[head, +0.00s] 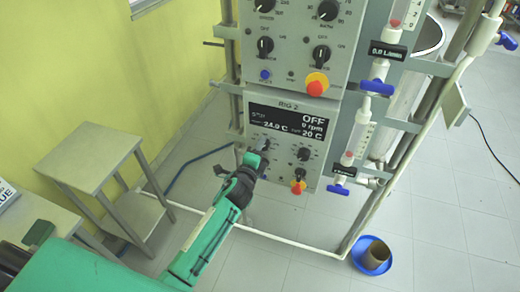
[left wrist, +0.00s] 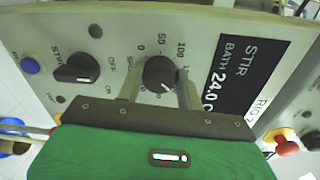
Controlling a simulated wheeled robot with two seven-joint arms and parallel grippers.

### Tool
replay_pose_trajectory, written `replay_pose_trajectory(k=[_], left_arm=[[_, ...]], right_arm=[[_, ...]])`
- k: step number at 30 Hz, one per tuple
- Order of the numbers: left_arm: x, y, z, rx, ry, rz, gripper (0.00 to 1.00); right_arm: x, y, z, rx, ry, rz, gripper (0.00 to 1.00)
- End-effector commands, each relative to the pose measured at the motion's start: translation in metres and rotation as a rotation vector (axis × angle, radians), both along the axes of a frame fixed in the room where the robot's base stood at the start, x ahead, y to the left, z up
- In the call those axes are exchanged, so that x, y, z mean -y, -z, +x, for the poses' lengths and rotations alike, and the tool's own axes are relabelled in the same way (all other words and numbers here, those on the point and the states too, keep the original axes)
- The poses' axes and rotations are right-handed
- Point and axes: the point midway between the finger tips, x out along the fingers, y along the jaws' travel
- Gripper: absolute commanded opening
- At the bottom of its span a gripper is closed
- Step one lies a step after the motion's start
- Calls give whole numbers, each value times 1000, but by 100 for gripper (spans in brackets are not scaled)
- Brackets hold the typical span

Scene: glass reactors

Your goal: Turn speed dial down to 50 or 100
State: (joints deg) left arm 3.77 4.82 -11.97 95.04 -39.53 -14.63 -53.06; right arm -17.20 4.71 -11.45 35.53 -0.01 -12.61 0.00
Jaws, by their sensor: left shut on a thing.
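The speed dial (left wrist: 160,73) is a round black knob on a pale panel in the left wrist view, with the numbers 0, 50 and 100 printed around its far side. My left gripper (left wrist: 160,85) has one finger on each side of the dial and is shut on it. Its pointer's exact setting is hard to read. In the head view my left gripper (head: 256,160) reaches the lower left of the RIG 2 panel (head: 322,168) and hides the dial there. The panel's display (head: 290,121) reads OFF, 0 rpm. My right gripper is not in view.
A black stir switch (left wrist: 76,68) and a blue button (left wrist: 30,66) sit beside the dial. A red and yellow knob (head: 298,187) is on the lower panel. Another control panel (head: 294,40) is above. A metal side table (head: 84,158) stands left.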

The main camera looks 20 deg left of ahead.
Motion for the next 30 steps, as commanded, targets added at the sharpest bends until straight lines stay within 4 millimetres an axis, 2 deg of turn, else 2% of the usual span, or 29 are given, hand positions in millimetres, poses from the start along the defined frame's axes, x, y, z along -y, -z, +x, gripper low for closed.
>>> replay_pose_trajectory(k=[30], left_arm=[[0, 6, 0, -36, -2, -965, 14]], right_arm=[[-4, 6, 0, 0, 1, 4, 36]])
